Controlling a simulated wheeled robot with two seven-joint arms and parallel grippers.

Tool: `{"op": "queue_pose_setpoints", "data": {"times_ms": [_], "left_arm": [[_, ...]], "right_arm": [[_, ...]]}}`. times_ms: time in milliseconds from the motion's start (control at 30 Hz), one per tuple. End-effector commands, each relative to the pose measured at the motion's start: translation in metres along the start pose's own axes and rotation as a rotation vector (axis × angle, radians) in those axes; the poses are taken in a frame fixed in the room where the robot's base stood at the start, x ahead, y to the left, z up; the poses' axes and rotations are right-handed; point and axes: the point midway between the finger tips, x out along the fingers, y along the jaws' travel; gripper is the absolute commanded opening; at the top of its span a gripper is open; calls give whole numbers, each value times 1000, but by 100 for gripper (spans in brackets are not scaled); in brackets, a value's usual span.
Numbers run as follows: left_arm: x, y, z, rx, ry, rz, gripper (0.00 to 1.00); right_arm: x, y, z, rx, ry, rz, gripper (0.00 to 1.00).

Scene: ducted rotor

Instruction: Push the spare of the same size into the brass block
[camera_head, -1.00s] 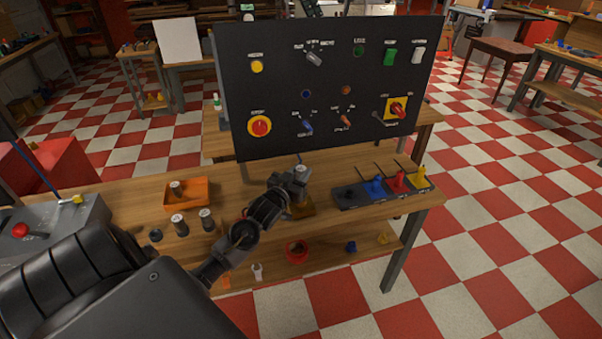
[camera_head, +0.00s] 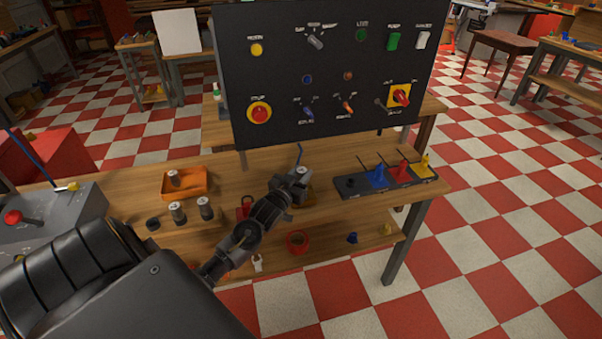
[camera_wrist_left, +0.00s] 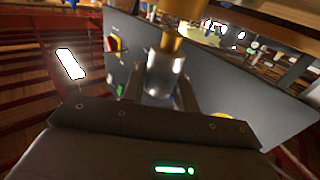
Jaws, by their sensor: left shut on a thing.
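My left gripper (camera_head: 299,180) is shut on a silver cylinder, whose pale end (camera_head: 302,171) shows in the head view. In the left wrist view the silver cylinder (camera_wrist_left: 160,82) sits between the fingers. A brass-coloured part (camera_wrist_left: 184,10) lies just beyond its far end, where they seem to meet; I cannot tell how deep the cylinder sits. In the head view the brass block (camera_head: 311,194) is mostly hidden behind my gripper. Two similar cylinders, one (camera_head: 177,212) and another (camera_head: 205,208), stand on a wooden rack at left. My right gripper is not in view.
An orange tray (camera_head: 203,192) holding a cylinder lies behind the rack. A black switch panel (camera_head: 335,80) stands behind the gripper. A dark rack (camera_head: 348,195) with blue, red and yellow pieces is to the right.

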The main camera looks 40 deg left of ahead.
Motion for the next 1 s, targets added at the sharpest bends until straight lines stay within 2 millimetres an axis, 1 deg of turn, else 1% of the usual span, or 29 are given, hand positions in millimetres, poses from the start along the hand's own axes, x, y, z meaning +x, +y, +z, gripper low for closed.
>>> {"op": "queue_pose_setpoints", "data": {"times_ms": [500, 767, 1000], "left_arm": [[0, 0, 0, 0, 1, 0, 6], [0, 0, -1, 0, 1, 0, 6], [0, 0, 0, 0, 1, 0, 6]], "right_arm": [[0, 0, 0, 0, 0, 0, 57], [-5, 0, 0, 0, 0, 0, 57], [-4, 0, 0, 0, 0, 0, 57]]}}
